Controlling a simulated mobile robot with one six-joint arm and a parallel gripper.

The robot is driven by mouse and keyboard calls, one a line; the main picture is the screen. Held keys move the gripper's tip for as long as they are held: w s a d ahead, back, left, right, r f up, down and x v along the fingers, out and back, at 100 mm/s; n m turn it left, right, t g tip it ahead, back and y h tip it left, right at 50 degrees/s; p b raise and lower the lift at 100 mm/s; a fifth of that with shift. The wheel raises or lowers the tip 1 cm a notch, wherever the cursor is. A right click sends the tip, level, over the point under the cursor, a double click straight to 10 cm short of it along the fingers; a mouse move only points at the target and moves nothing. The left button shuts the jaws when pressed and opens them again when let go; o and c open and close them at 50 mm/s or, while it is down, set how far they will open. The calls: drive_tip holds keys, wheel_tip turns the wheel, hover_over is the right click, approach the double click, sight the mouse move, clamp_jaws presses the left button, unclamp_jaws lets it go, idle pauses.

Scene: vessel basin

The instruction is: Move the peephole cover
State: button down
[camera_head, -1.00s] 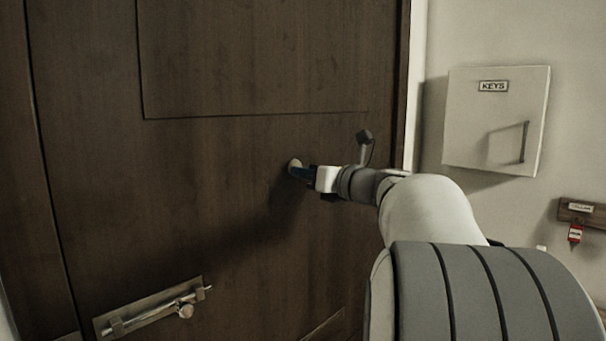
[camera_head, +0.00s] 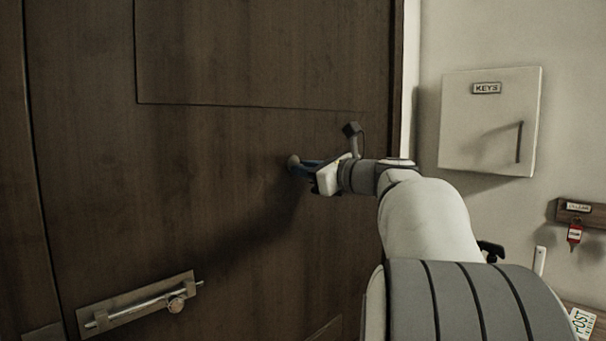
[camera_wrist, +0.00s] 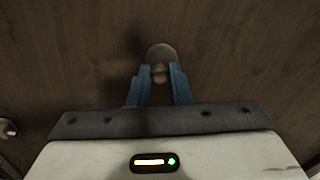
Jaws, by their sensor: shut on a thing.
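The peephole cover (camera_head: 293,161) is a small round metal disc on the dark wooden door (camera_head: 200,190). In the wrist view the peephole cover (camera_wrist: 161,54) shows ahead of the fingertips, with a small knob at its lower part. My gripper (camera_head: 300,168) reaches it from the right. In the wrist view the two blue fingers of my gripper (camera_wrist: 160,73) are shut on the small knob of the cover, one on each side. The peephole behind the cover cannot be made out.
A metal slide bolt (camera_head: 140,305) is on the door at lower left. A white key cabinet (camera_head: 489,120) hangs on the wall to the right, with a small rack (camera_head: 578,214) and red key tag (camera_head: 574,233) beyond. The door face around the cover is clear.

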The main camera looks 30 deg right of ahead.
drive_tip(key=c, duration=1.3)
unclamp_jaws()
drive_tip(key=shift+c, duration=0.2)
drive_tip(key=b+v, duration=0.1)
drive_tip(key=v, duration=0.6)
drive_tip(key=shift+s, duration=0.35)
drive_tip(key=shift+d, duration=0.1)
